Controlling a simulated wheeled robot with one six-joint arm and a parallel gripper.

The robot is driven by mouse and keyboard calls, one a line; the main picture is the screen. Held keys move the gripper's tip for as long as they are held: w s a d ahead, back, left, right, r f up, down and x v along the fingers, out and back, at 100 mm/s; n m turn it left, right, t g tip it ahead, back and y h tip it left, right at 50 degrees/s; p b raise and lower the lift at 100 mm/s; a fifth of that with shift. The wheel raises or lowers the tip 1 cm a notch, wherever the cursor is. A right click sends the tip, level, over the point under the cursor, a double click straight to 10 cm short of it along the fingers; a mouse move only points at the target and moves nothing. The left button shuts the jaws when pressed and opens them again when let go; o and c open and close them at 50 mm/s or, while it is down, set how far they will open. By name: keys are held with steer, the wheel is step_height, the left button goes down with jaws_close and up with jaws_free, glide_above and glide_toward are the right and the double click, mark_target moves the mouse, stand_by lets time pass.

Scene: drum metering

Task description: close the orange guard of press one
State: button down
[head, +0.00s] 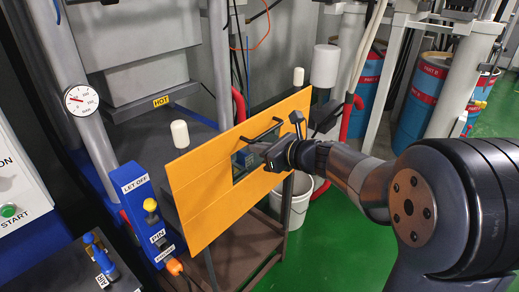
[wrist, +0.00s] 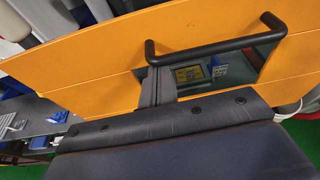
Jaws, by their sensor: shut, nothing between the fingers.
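The orange guard (head: 203,198) is a flat panel with a small dark window and a black bar handle (head: 262,132). It stands in front of the press, with its face towards my arm. My gripper (head: 258,153) is at the window, just below the handle, with its fingers together and nothing held. In the wrist view the guard (wrist: 95,62) fills the upper part and the handle (wrist: 218,47) crosses above the window. The fingers (wrist: 158,86) show near the handle's left end. I cannot tell whether they touch the handle or the guard.
A blue box marked LET OFF and PIN (head: 150,215) stands left of the guard. A gauge (head: 81,100) is on the grey column. A white bucket (head: 293,200) stands behind the guard. Blue and red drums (head: 418,103) stand at the back right. Green floor is clear below.

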steer(key=shift+r, duration=0.4)
steer(key=shift+w, duration=0.1)
step_height(320, 180, down, 5)
steer(key=b, duration=0.4)
steer(key=shift+w+f, duration=0.1)
steer(key=v, duration=1)
steer(key=shift+r, duration=0.25)
glide_toward(245, 157)
steer(key=w+a, duration=0.2)
steer(key=a, duration=0.1)
step_height(245, 157, up, 3)
steer(key=p, duration=0.3)
steer(key=shift+a+r+p, duration=0.15)
steer(key=shift+r+p, duration=0.05)
steer(key=shift+p, duration=0.15)
